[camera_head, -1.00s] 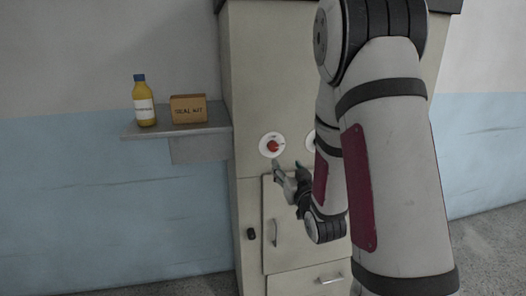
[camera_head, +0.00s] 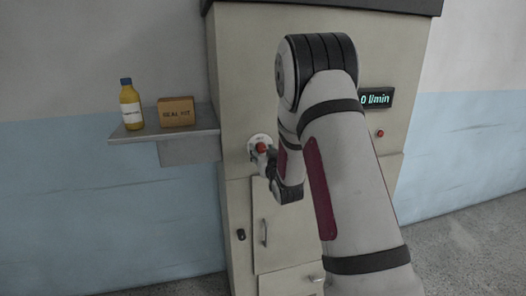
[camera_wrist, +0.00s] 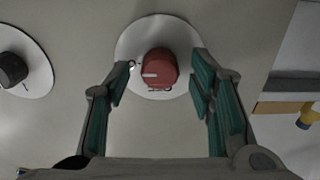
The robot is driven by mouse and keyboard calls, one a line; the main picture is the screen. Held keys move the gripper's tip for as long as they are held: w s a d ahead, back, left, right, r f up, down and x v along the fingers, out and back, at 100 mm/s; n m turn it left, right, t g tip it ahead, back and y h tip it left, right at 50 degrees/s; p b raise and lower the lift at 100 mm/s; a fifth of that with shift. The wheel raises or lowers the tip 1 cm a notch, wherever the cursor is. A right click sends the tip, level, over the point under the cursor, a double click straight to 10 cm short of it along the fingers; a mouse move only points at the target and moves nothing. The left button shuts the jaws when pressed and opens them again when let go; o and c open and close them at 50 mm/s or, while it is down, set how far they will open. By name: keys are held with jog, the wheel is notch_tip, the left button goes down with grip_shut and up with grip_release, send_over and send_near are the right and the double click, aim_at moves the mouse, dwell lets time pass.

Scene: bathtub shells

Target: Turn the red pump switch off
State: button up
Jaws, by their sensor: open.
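The red pump switch (camera_head: 262,147) is a round knob on a white disc (camera_head: 254,139) on the front of a beige cabinet. In the wrist view the red knob (camera_wrist: 158,68) sits between my gripper's two fingers, with its pale mark line pointing left. My gripper (camera_wrist: 160,88) is open, with a finger on each side of the knob and a visible gap to each. In the head view my gripper (camera_head: 264,160) is at the knob, partly hidden by my arm.
A black knob (camera_wrist: 12,70) on its own white disc is at the left in the wrist view. A shelf (camera_head: 165,132) holds a yellow bottle (camera_head: 131,105) and a cardboard box (camera_head: 177,112). A display (camera_head: 376,98) ends in "0 l/min", partly hidden. A small red light (camera_head: 380,133) is below it.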

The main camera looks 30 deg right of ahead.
jog(key=shift+w, duration=0.2)
jog(key=c, duration=1.2)
jog(key=shift+o, duration=0.2)
